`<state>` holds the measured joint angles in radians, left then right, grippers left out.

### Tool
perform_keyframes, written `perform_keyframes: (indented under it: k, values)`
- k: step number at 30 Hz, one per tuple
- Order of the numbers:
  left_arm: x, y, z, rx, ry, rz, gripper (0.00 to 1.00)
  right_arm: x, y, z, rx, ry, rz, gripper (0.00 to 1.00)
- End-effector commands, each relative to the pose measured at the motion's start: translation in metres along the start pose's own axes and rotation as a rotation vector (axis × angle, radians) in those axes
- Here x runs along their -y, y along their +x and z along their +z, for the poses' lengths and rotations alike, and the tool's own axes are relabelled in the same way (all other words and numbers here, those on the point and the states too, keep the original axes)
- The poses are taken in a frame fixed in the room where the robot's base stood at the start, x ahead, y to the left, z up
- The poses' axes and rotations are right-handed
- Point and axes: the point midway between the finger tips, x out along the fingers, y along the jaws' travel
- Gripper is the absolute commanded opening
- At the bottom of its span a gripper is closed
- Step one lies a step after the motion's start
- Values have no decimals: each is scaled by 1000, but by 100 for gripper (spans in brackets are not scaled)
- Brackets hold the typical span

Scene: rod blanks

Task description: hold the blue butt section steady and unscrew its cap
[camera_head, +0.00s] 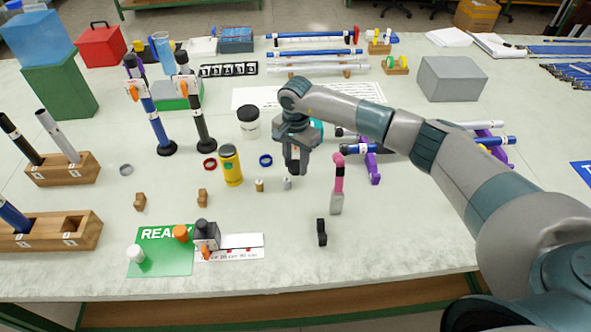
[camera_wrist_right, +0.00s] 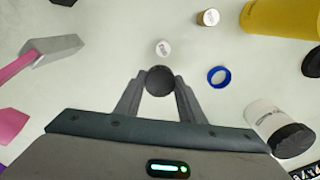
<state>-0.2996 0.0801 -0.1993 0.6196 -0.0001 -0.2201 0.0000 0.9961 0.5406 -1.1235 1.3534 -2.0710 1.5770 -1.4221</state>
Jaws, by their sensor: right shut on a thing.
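My right gripper (camera_head: 296,165) is above the middle of the table, pointing down. In the right wrist view its fingertips (camera_wrist_right: 160,84) are shut on a dark round cap-like piece (camera_wrist_right: 159,80). The piece is seen end-on, so its length is hidden. A blue rod (camera_head: 14,216) leans in a wooden block at the left edge, its upper end out of frame. Another blue rod (camera_head: 158,125) stands upright in a black base. A blue rod also lies on purple supports at the right, partly behind my arm. I cannot tell which is the butt section. My left gripper is not in view.
Below the right gripper stand a small silver cylinder (camera_head: 287,184) and a brass one (camera_head: 259,185). A blue ring (camera_head: 265,160), yellow can (camera_head: 231,166) and white jar (camera_head: 249,128) are to the left. The front right table is clear.

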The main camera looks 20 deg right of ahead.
Motion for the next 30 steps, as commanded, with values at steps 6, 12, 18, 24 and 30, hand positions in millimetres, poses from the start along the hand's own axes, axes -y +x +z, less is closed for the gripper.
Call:
perform_keyframes:
  k: [6,12,18,24,30]
  values:
    - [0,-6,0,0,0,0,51,-1,9,1,2,1,2,9]
    - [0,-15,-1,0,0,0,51,0,31,1,2,1,2,9]
    - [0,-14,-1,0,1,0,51,0,38,0,0,1,0,9]
    - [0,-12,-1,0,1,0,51,0,39,0,0,0,0,9]
    - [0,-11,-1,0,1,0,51,0,40,0,0,0,0,54]
